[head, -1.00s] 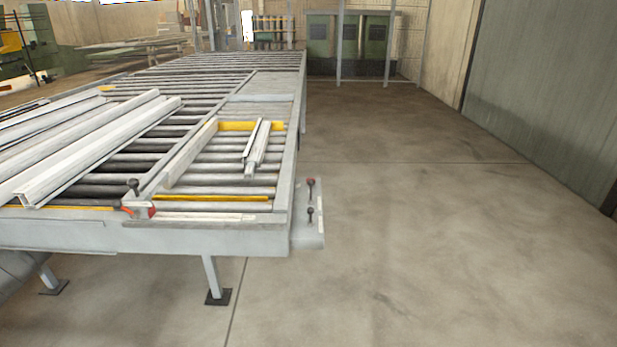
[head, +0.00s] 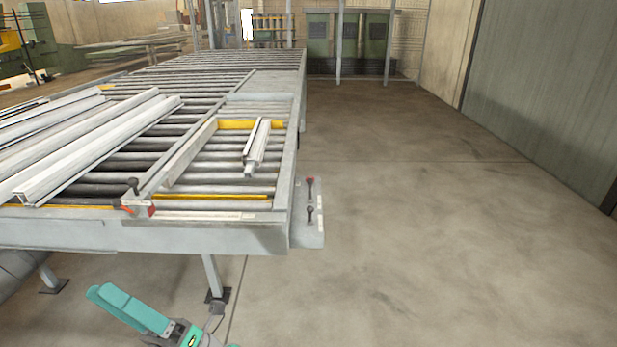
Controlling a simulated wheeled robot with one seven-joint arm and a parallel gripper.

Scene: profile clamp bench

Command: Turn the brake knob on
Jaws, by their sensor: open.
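A grey side plate (head: 313,238) on the bench's right front corner carries two small upright handles. The farther handle (head: 310,182) has a reddish top; the nearer handle (head: 310,210) has a dark round top. Another dark knob (head: 133,184) stands on the clamp (head: 137,207) with red parts at the front rail. I cannot tell from labels which is the brake knob. My gripper (head: 187,332), teal and dark grey, is partly in view at the bottom edge, below and in front of the bench. It is open, holds nothing visible and is apart from all the knobs.
The roller bench (head: 200,237) fills the left, with long metal profiles (head: 85,140) on it and a short profile (head: 257,147) near its right side. A bench leg (head: 211,275) stands close behind my arm. The concrete floor (head: 430,220) to the right is clear.

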